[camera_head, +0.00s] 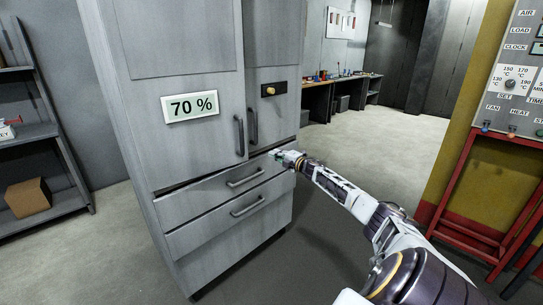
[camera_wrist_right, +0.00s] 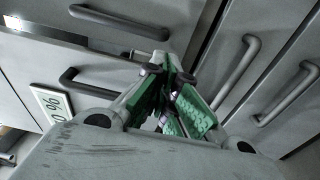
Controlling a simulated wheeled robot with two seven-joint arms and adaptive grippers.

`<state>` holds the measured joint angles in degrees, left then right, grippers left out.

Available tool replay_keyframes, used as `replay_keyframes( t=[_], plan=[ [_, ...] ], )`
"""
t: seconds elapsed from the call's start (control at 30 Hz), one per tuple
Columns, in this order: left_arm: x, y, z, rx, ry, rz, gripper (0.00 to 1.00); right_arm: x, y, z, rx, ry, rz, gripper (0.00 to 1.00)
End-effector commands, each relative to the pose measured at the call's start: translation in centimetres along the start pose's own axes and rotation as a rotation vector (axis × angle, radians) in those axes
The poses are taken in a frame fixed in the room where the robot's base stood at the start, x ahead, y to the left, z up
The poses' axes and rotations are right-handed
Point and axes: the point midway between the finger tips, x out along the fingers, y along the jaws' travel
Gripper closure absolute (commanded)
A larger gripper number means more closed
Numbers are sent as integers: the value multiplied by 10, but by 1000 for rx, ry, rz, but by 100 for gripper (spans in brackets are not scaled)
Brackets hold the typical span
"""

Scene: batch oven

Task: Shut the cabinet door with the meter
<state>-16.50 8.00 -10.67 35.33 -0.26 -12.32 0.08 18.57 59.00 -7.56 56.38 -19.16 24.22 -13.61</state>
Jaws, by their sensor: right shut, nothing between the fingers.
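The door with the meter (camera_head: 200,75) is the left door of the grey cabinet and has a dark vertical handle. The meter (camera_head: 190,106) reads 70 %; it also shows turned in the right wrist view (camera_wrist_right: 53,104). That door stands closed or nearly so; I cannot tell whether a small gap is left at its edge. My right gripper (camera_head: 278,154) is at the lower right of the doors, by the upper drawer's top edge. In the wrist view its green-padded fingers (camera_wrist_right: 172,92) are shut and empty, apart from the handles. My left gripper is not in view.
The right door (camera_head: 272,105) has a small dark plate with a knob. Shelves (camera_head: 38,132) stand left, a control panel (camera_head: 520,90) on a red frame right. Floor between is clear.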

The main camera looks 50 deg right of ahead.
Motion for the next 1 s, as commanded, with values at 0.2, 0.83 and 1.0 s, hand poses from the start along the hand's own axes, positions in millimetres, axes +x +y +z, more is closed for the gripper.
replay_keyframes(
  t=[0.2, 0.83, 1.0],
  plan=[
    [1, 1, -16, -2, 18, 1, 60, -5, 0, 3, -1, 1, 0, 100],
    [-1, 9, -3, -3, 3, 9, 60, -8, -21, 20, 75, -79, -26, 100],
    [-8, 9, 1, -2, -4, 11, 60, -21, -79, 38, 223, -221, -90, 100]
  ],
)
